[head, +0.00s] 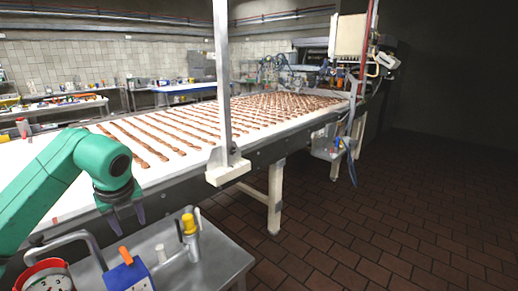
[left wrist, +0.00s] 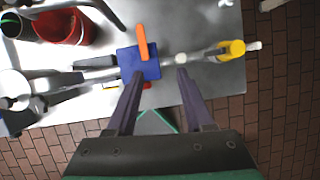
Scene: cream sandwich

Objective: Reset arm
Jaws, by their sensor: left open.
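My left gripper (head: 127,226) comes in from the left on a green arm and points down above a small metal table (head: 225,262). Its two dark fingers are apart with nothing held between them. In the left wrist view the open left gripper (left wrist: 158,74) is over the grey table, its fingertips near a blue block (left wrist: 140,62) with an orange handle (left wrist: 142,40). I cannot tell whether a fingertip touches the block. My right gripper does not show.
A yellow-topped metal piece (head: 189,225) stands on the small table. A red container (head: 28,272) with a dial is at the lower left. A long white conveyor (head: 190,158) with rows of brown bars runs behind, with a pale upright post (head: 222,80) before it. The brick floor (head: 400,230) at right is clear.

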